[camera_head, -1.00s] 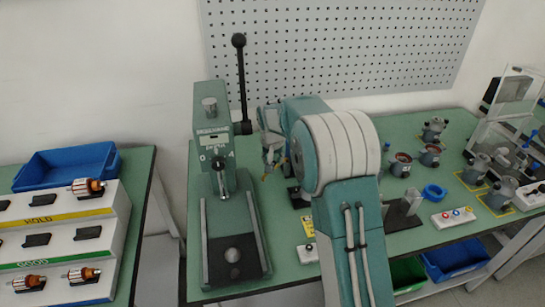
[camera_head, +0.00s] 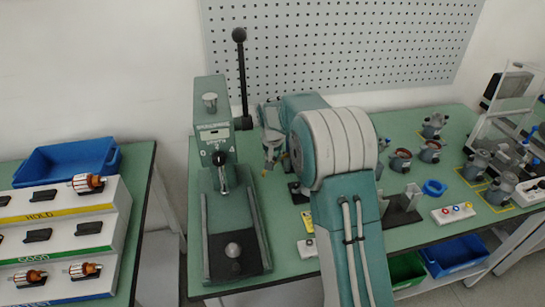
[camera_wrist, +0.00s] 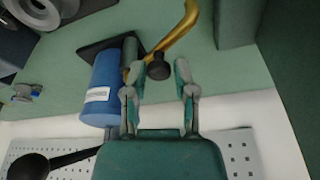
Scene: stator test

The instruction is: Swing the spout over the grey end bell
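In the wrist view, a curved brass-coloured spout (camera_wrist: 175,35) rises beside a blue cylinder (camera_wrist: 102,88) with a white label. A black knob (camera_wrist: 158,69) is near the spout. My gripper (camera_wrist: 157,82) is open, its two fingers apart, and the knob appears between the fingertips. I cannot tell whether they touch it. In the head view, my gripper (camera_head: 270,150) is small, left of my arm, and the spout is not clear. A grey round part (camera_wrist: 38,10) is cut off at the wrist view's top left. I cannot tell if it is the grey end bell.
A green press (camera_head: 222,185) with a tall black lever stands left of my arm. Several grey motor housings (camera_head: 432,127) stand on the green bench at right, near a blue ring (camera_head: 434,187). A pegboard (camera_head: 340,45) is on the wall behind.

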